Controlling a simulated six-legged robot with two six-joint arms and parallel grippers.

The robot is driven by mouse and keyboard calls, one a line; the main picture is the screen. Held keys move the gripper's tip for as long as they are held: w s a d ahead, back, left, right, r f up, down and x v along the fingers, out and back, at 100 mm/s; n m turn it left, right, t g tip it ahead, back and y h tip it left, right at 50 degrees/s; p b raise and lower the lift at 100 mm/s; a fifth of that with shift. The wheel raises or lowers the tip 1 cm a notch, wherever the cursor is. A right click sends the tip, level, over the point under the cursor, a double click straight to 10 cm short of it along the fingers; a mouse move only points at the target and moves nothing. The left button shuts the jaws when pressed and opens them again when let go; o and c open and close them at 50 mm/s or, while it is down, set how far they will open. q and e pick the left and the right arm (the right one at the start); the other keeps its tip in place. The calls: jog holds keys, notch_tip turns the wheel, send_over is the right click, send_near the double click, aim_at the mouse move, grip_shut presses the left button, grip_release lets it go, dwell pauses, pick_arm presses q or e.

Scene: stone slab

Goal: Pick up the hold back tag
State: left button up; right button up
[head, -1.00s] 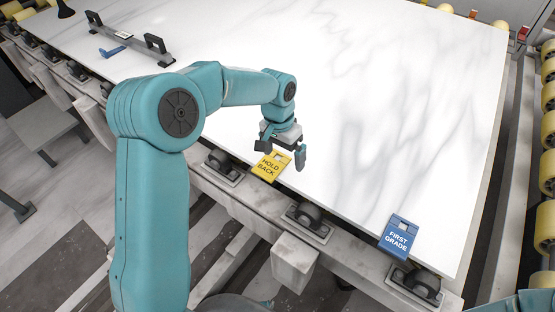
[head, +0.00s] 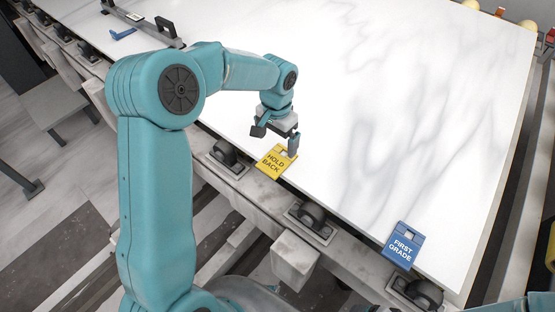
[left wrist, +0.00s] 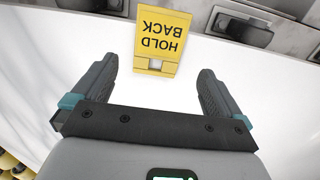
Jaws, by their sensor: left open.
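The yellow hold back tag (head: 273,162) lies at the near edge of the white stone slab (head: 380,120). In the left wrist view the tag (left wrist: 162,36) sits beyond the fingertips, between their lines, its lettering upside down. My left gripper (head: 276,138) is open and empty, just above the slab on the far side of the tag. Its two fingers also show apart in the left wrist view (left wrist: 157,80). Neither finger visibly holds the tag. My right gripper is not in view.
A blue first grade tag (head: 404,245) lies farther right on the slab's near edge. Black rollers (head: 313,214) on brackets line that edge. A grey bar with black handles (head: 140,20) and a small blue piece (head: 123,33) lie at the upper left. The slab's middle is clear.

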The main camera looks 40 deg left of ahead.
aim_at(277, 160)
pick_arm(q)
jog(key=shift+s+f, duration=0.3)
jog(key=shift+f, duration=0.4)
notch_tip(277, 160, down, 5)
jog(key=shift+f+p, duration=0.15)
jog(key=shift+p, duration=0.3)
jog(key=shift+w+d+f, duration=0.1)
jog(key=shift+d, duration=0.05)
jog(key=c, duration=1)
